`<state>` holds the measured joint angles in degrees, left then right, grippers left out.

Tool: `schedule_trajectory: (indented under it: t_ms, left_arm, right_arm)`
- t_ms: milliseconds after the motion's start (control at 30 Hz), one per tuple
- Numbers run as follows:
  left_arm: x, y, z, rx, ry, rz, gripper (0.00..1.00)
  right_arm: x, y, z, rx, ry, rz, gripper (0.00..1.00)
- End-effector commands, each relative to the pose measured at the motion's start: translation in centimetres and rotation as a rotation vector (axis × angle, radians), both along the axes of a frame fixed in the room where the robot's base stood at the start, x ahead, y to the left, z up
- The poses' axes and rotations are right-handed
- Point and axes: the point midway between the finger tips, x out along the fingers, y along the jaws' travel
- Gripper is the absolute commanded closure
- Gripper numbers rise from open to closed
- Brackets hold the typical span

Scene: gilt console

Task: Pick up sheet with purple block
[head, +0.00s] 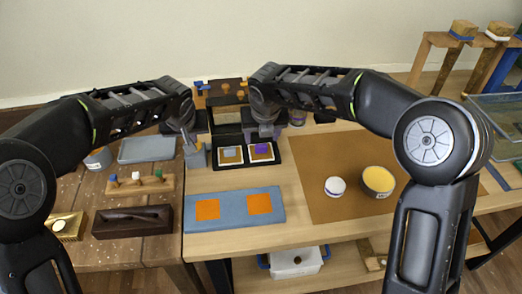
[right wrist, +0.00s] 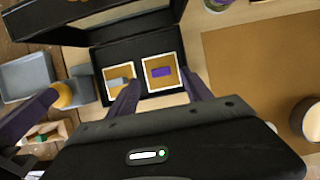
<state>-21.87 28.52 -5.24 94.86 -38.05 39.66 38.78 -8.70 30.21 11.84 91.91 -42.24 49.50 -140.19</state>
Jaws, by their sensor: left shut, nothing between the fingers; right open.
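The sheet with the purple block (head: 262,157) lies in an open black case, at the right. In the right wrist view it is a brown, white-bordered sheet (right wrist: 165,84) with the purple block (right wrist: 162,72) on it. A similar sheet with a grey block (right wrist: 118,82) lies to its left. My right gripper (right wrist: 161,94) is open and empty, its fingers pointing toward the case on either side of the purple-block sheet's near edge; contact cannot be told. My left gripper (head: 188,136) is shut and empty near the grey tool cup; its fingertips are hard to make out.
The black case (head: 270,163) has a raised lid. The grey cup (head: 195,156) stands left of it. A blue mat (head: 234,211) with two orange squares lies in front. A brown mat (head: 320,205) at right holds a white jar (head: 335,187) and a yellow-filled bowl (head: 378,181).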

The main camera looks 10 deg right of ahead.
Motion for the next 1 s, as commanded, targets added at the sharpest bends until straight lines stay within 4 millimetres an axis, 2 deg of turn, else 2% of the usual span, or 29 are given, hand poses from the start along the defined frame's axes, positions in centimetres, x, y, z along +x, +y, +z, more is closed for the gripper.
schedule_trajectory:
  t_ms: [333,700,1000]
  left_arm:
    - [0.0,0.1,-0.1,0.001,0.002,0.0,1.0]
    - [0.0,0.1,-0.1,0.001,0.002,0.0,1.0]
    - [0.0,0.0,-0.1,0.001,0.002,0.0,1.0]
  right_arm:
    - [0.1,0.0,-0.3,-0.001,0.0,0.0,0.42]
    - [1.4,0.0,-4.7,0.0,0.001,0.0,0.42]
    - [1.6,-0.1,-5.1,0.0,-0.001,0.0,0.42]
